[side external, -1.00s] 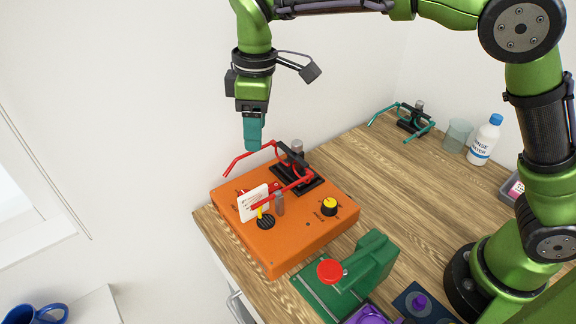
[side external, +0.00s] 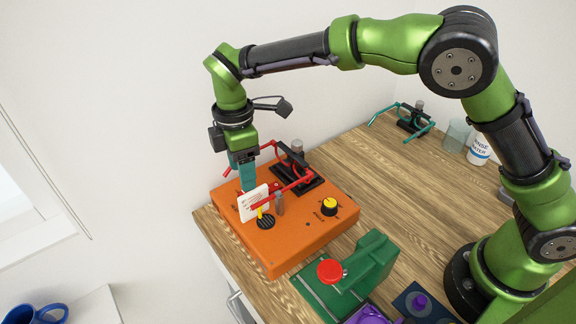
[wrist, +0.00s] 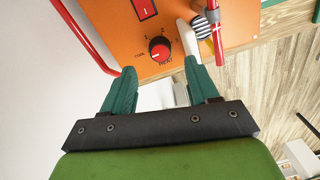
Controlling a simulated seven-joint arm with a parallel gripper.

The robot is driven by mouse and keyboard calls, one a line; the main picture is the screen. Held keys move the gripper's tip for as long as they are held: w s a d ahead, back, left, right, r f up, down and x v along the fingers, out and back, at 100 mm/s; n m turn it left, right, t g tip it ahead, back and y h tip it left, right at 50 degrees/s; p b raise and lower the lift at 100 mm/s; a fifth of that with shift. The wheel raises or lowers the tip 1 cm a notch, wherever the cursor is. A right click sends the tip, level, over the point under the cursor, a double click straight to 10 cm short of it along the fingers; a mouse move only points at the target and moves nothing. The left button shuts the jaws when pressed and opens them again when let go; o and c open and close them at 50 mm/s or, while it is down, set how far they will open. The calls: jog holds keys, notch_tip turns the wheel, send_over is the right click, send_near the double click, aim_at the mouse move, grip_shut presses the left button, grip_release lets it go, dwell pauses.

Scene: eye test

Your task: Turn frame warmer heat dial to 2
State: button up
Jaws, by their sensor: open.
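The orange frame warmer (side external: 285,242) stands on the bench's left end. In the wrist view, a round black-and-red dial (wrist: 159,49) sits on its orange face above the printed word HEAT. In the side view the dial is hidden behind the white card and my gripper. My gripper (side external: 248,188) points down behind the card, low over the warmer. In the wrist view my teal fingers (wrist: 160,70) are apart and empty, with the dial in line with the gap between them. I see no contact with the dial.
A yellow-topped knob (side external: 330,207) sits on the warmer's right. Red glasses frames (side external: 290,187) on a black holder have arms reaching past both sides of my gripper. The white card (side external: 252,204) stands close to my fingers. A green device (side external: 358,268) stands in front.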

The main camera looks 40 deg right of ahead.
aim_at(246, 194)
notch_tip(246, 194, down, 6)
jog(key=shift+s+f, duration=0.1)
jog(key=shift+c, duration=0.2)
jog(key=c, duration=1)
